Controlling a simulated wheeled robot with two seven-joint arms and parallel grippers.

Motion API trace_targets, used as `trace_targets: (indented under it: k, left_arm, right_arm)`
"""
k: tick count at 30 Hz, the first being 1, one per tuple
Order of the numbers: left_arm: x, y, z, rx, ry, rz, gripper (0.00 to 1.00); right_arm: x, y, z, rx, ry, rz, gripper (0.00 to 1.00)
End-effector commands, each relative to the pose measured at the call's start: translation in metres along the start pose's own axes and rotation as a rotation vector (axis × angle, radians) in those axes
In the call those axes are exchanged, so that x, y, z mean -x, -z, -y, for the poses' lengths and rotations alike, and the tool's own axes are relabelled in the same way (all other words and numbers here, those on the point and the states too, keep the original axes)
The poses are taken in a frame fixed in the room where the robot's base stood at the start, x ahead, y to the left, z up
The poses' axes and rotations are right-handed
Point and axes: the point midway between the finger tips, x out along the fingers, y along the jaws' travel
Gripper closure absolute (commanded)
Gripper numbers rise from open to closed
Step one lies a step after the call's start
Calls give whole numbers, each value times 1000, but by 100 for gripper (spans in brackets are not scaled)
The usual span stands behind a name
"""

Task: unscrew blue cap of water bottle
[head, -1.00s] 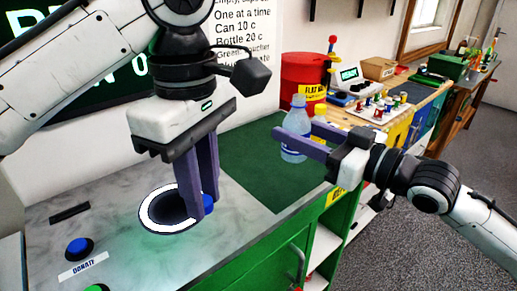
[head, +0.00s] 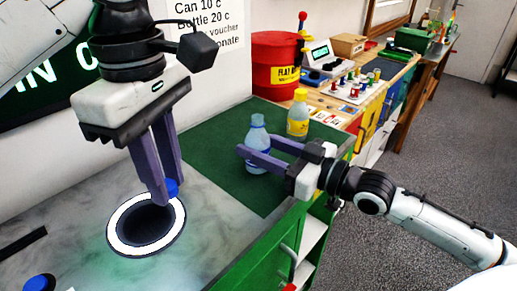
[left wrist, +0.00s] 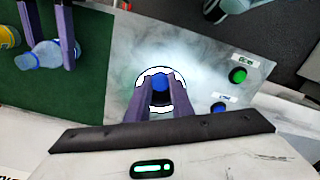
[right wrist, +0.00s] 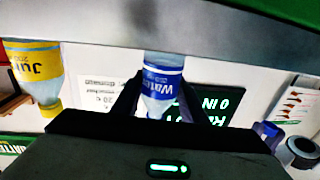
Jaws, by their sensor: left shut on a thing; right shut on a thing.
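The water bottle (head: 257,138) is clear with a blue label and stands upright over the green mat. My right gripper (head: 257,157) is shut around its body. The bottle's top shows no blue cap in the head view. In the right wrist view the bottle (right wrist: 162,85) appears upside down, with its lower part in the picture hidden by the gripper. My left gripper (head: 172,192) is shut on the blue cap (head: 172,186), apart from the bottle and above the white-ringed round hole (head: 117,232). The cap (left wrist: 160,82) also shows between the fingers in the left wrist view.
A yellow-capped juice bottle (head: 298,116) stands just behind and right of the water bottle. The green mat (head: 205,150) is otherwise clear. A red drum (head: 275,68) and a bench with small parts lie beyond. A blue button (head: 40,284) is at the near left.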

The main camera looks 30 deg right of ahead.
Motion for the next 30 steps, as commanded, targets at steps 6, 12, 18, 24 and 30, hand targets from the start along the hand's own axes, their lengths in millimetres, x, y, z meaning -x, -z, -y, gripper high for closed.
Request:
trace_targets:
  k: [6,12,18,24,30]
  left_arm:
    - [0,0,0,0,0,0,100]
    - [-2,0,0,0,0,0,100]
    - [-1,0,0,0,0,0,100]
    - [-1,0,0,0,0,0,100]
    - [-1,0,0,0,0,0,100]
  right_arm:
    - [0,-6,0,2,0,0,100]
    - [0,-9,0,1,0,0,100]
    - [0,-9,0,1,0,0,42]
    - [0,-9,0,1,0,0,42]
    - [5,-7,0,1,-1,1,42]
